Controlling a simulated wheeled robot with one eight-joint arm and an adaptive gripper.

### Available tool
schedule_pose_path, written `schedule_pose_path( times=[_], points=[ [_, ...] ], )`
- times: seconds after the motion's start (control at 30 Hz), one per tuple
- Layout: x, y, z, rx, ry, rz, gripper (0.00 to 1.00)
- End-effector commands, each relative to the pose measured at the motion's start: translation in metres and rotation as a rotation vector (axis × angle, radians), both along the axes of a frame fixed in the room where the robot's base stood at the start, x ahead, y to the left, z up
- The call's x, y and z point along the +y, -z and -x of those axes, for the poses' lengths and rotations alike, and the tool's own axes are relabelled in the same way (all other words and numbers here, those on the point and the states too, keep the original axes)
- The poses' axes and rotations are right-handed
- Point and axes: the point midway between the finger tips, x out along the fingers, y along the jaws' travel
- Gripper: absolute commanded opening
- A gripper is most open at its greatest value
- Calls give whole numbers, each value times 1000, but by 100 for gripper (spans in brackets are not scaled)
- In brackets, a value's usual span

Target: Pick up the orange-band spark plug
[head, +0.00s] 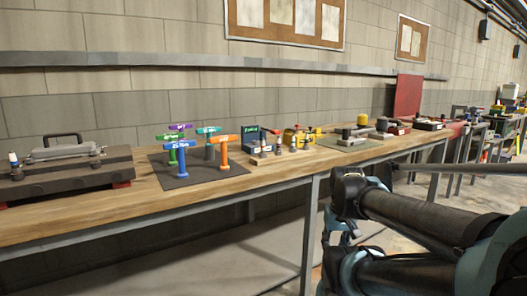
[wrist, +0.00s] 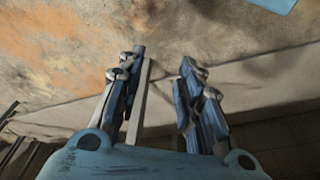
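Several small upright pieces that look like spark plugs (head: 278,150) stand in a row near the bench's front edge, right of the T-handle tools in the head view. They are too small for me to tell which has an orange band. Another small upright piece with a white and blue top (head: 14,160) stands at the far left on the dark engine block. My gripper (wrist: 162,57) is open and empty in the wrist view, its two fingers well apart. In the head view my arm is low at the right, in front of the bench and away from the small pieces.
The wooden workbench (head: 105,219) runs along the wall. T-handle tools, including an orange one (head: 221,149), stand on a dark mat (head: 167,178). The dark engine block (head: 75,175) is at left. A bench leg (head: 311,225) stands near my arm. Bare wood lies along the front edge.

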Motion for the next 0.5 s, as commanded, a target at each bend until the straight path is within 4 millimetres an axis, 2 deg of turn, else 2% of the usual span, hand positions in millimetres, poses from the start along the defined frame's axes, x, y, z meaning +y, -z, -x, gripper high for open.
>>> schedule_pose_path(
  times=[0.13,0.23,0.37,0.5],
  points=[
    [1,-12,4,-14,-8,-1,37],
    [5,-33,-12,-22,-32,-4,37],
    [17,-81,-47,-39,-93,-11,37],
    [35,-140,-95,-63,-167,-19,37]
  ],
)
